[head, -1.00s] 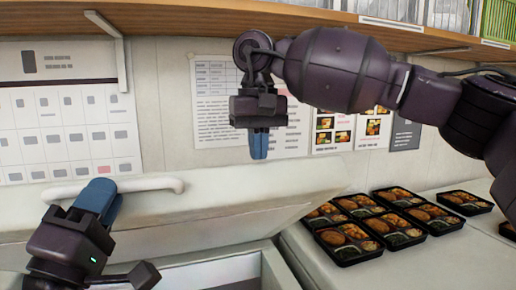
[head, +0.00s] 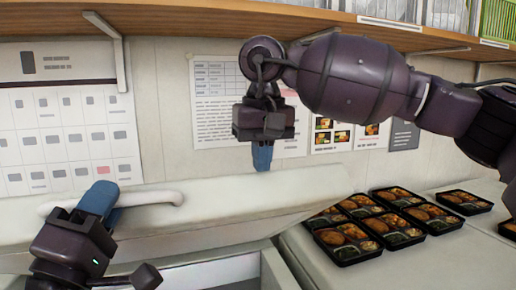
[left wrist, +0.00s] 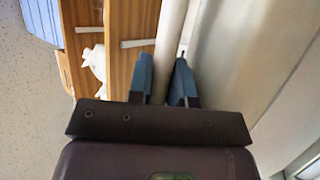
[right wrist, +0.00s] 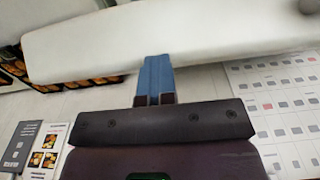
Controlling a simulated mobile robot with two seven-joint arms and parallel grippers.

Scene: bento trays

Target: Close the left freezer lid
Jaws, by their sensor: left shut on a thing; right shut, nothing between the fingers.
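The left freezer lid (head: 235,208) is a white slab. It stands partly open and tilted above the freezer box, whose rim (head: 218,271) shows below. A pale bar handle (head: 152,198) runs along its front left. My left gripper (head: 100,197) is shut on this handle; in the left wrist view the pale bar (left wrist: 171,35) passes between the blue fingers. My right gripper (head: 262,157) is shut and empty, pointing down just above the lid's upper right part. In the right wrist view its blue fingertips (right wrist: 155,70) overlap the white lid (right wrist: 220,35); contact cannot be told.
Several black bento trays (head: 378,222) with food lie on the white surface (head: 460,260) at right. A wooden shelf (head: 220,18) with a bracket (head: 112,50) runs above my right arm. Posters (head: 225,125) hang on the back wall.

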